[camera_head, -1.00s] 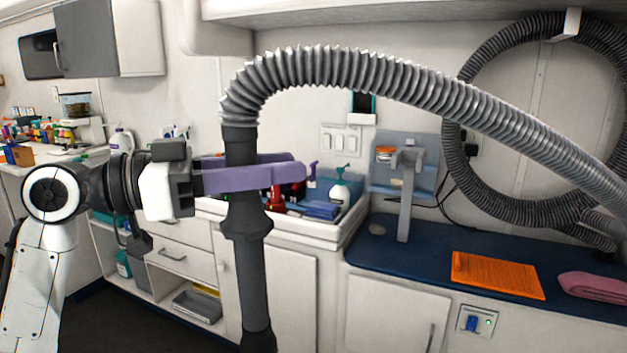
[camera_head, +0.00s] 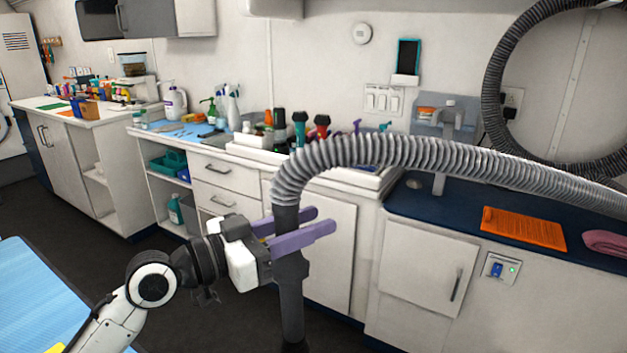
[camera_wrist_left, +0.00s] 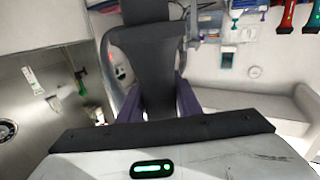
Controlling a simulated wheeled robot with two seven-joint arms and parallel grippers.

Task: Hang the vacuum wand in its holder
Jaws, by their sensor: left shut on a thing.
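The vacuum wand (camera_head: 290,295) is a dark grey tube, hanging roughly upright in the head view. A ribbed grey hose (camera_head: 430,160) arches from its top toward the right. My left gripper (camera_head: 318,222) is shut around the wand just below the hose, its purple fingers on either side. The wrist view shows the wand (camera_wrist_left: 152,60) between the purple fingers (camera_wrist_left: 158,104). A grey upright post with a forked top (camera_head: 445,150), which looks like the holder, stands on the navy counter to the right, apart from the wand and partly behind the hose. The wand's lower end is cut off or hidden.
The navy counter (camera_head: 425,208) carries an orange towel (camera_head: 523,227) and a pink towel (camera_head: 607,243). White cabinets (camera_head: 428,270) stand below it. A blue-topped table (camera_head: 35,300) is at lower left. Dark floor (camera_head: 80,225) is clear at left.

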